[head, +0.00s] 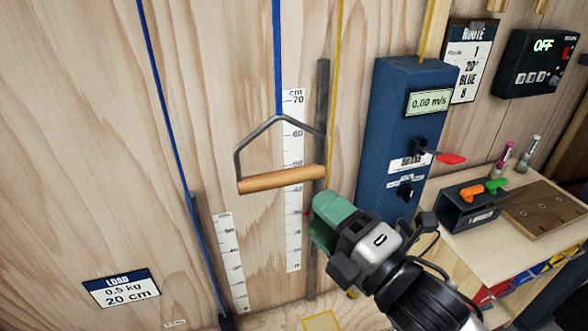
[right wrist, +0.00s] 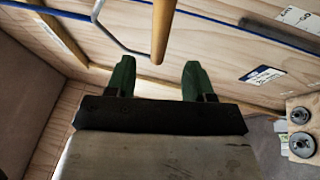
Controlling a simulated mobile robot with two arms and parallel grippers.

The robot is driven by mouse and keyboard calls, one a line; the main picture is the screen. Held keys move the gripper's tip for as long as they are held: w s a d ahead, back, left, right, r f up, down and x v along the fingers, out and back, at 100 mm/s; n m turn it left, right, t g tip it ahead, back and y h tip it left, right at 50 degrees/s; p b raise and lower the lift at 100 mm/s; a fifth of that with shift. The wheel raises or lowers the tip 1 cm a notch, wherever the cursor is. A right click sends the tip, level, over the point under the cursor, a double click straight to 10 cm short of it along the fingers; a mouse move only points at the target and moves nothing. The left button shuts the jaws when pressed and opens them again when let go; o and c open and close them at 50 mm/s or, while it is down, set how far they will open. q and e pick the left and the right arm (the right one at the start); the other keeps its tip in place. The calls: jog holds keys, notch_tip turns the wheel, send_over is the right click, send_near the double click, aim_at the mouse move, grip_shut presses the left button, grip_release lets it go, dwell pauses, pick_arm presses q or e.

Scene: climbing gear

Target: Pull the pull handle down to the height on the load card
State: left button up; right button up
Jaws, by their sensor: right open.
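The pull handle (head: 282,179), a wooden bar on a grey metal bracket, hangs from a blue rope (head: 277,60) in front of a cm scale (head: 293,215). Its bar lies between the 40s and 60 marks as seen from here. The load card (head: 121,288) at lower left reads 0.5 kg, 20 cm. My right gripper (head: 325,222) is open, just below and right of the bar's right end. In the right wrist view the handle bar (right wrist: 162,32) shows beyond and between the green fingers (right wrist: 158,80), apart from them. My left gripper is not in view.
A blue box (head: 385,130) with a 0.00 m/s display stands right of the handle. A second scale (head: 231,260) and another blue rope (head: 165,110) are at left. A wooden bench (head: 500,235) with a clamp block (head: 468,205) is at right.

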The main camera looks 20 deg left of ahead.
aim_at(288, 183)
jog(key=p+x, duration=0.3)
jog(key=x, duration=0.6)
jog(key=shift+r, duration=0.15)
jog(key=shift+w+a, duration=0.25)
grip_shut()
